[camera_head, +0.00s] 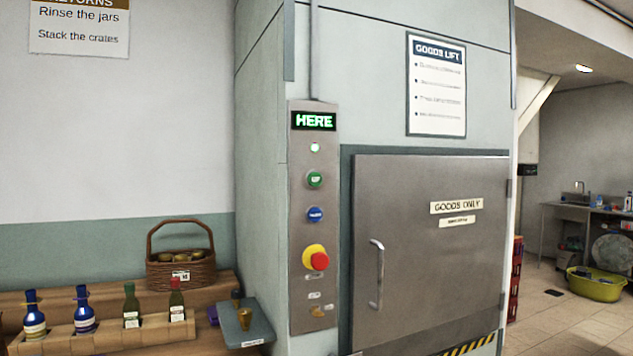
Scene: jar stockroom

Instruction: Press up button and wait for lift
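The goods lift's grey control panel (314,220) is upright on the wall, left of the lift door. Its display (313,121) reads "HERE" in green, and a small green lamp (315,148) glows below it. The green up button (314,179) sits above a blue button (315,214). A red emergency knob (319,261) on a yellow base is lower down. The steel lift door (425,260) with a vertical handle (377,274) appears shut and carries a "GOODS ONLY" label (456,204). Neither of my grippers is in view.
At lower left, a wooden stepped shelf (100,341) holds several bottles and a wicker basket (181,270). A small grey side shelf (246,325) juts out beside the panel. Right of the lift are red crates (516,279), a yellow tub (595,286) and open floor (560,325).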

